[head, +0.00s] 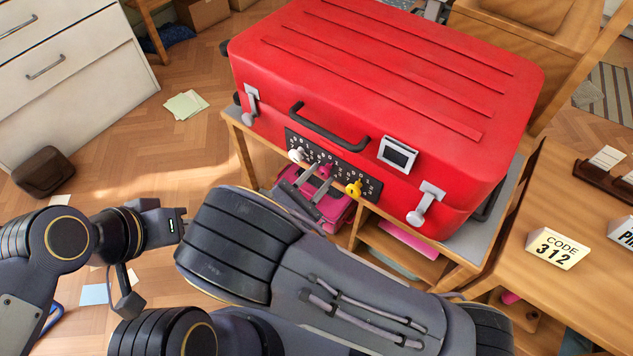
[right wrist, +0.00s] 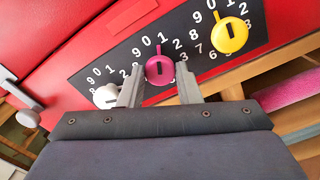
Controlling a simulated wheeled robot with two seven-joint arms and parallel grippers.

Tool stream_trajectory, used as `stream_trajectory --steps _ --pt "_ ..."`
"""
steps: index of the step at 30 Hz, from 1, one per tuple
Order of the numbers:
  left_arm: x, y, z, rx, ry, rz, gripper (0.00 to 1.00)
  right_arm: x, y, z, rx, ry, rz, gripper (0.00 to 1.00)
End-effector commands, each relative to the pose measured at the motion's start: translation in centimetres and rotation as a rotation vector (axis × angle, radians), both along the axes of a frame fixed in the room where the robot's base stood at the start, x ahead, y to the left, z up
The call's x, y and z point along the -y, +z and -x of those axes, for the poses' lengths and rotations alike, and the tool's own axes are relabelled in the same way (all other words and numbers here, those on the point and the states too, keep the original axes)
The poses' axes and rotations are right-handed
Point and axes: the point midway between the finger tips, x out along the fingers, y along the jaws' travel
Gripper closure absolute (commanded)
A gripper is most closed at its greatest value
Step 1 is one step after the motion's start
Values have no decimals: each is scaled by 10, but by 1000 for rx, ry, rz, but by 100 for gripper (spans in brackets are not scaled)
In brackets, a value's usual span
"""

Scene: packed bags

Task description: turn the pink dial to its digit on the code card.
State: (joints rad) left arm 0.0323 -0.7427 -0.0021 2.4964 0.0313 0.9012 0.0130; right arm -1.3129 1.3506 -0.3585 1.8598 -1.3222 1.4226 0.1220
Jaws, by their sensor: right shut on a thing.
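The pink dial (head: 324,170) is the middle of three dials on the black number plate (head: 300,143) of the red suitcase (head: 390,70). My right gripper (head: 312,185) is shut on it. In the right wrist view, the grey fingers stand on either side of the pink dial (right wrist: 159,70), and its dark slot points up, about at the 1. The white dial (right wrist: 106,96) is to its left and the yellow dial (right wrist: 229,35) to its right. The code card (head: 557,250) reads CODE 312. My left gripper (head: 172,224) is away at the left; its jaw opening does not show clearly.
The suitcase lies on a wooden bench with shelves (head: 400,240). It has a handle (head: 325,128), a small framed dark window (head: 398,153) and two latches (head: 425,203). A second card (head: 624,232) is cut off at the right. A dresser (head: 70,75) stands at left; the floor between is mostly free.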

Motion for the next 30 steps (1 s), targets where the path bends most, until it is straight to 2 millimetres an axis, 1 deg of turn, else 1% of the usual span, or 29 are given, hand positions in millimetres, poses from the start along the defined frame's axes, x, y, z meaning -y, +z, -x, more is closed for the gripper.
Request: stream_trajectory --steps 1,9,26,27,30 --pt "0 -5 0 0 0 0 64 0 -2 0 19 1 -25 92" --pt "0 -13 0 0 0 0 64 0 -1 0 86 1 -119 92" --pt "0 -15 0 0 0 0 64 0 0 0 107 1 -150 92" --pt "0 -15 0 0 0 0 64 0 0 0 107 1 -150 67" --pt "0 -15 0 0 0 0 64 0 0 0 107 1 -150 54"
